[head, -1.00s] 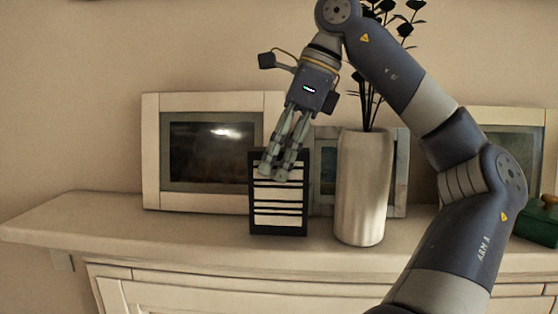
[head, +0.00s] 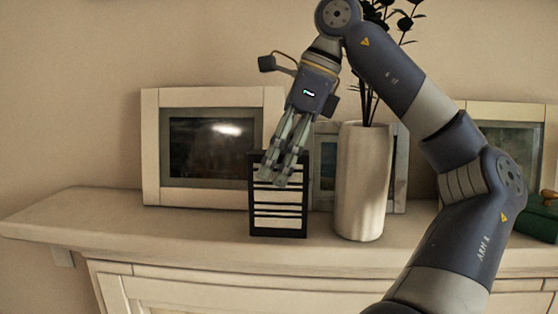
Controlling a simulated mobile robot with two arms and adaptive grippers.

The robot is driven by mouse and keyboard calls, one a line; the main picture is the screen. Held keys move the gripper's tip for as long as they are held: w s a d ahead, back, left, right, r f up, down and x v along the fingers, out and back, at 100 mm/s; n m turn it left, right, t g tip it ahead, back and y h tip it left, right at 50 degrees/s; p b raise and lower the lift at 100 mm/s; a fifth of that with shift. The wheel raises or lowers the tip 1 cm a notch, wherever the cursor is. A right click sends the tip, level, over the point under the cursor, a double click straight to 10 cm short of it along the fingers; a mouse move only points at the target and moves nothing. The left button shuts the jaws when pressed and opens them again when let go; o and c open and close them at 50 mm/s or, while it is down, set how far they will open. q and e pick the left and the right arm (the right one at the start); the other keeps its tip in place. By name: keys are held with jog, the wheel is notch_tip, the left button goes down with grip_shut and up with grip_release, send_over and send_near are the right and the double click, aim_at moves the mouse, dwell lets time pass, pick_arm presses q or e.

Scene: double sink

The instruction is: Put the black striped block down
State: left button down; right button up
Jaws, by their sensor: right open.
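The black striped block (head: 279,212), a dark upright box with pale horizontal bands on its front, stands on the mantel shelf (head: 130,222). My right gripper (head: 273,177) comes down from above, in front of the upper part of the block, and its fingers hide part of the top and front. The gripper is open. I cannot tell whether the fingers touch the block. My left gripper is not in view.
A white vase (head: 361,185) with dark stems stands just right of the block. A framed picture (head: 150,150) leans behind on the left; a smaller frame (head: 402,170) is behind the vase. A green box (head: 536,223) is at far right. The shelf's left end is clear.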

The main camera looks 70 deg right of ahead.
jog(key=shift+r, duration=0.3)
jog(key=p+v, duration=0.2)
jog(key=v, duration=0.8)
jog(key=shift+s+r, duration=0.15)
jog(key=shift+s, duration=0.05)
jog(key=shift+s+d+r+p, duration=0.2)
jog(key=shift+r+p, duration=0.2)
jog(key=shift+r, duration=0.2)
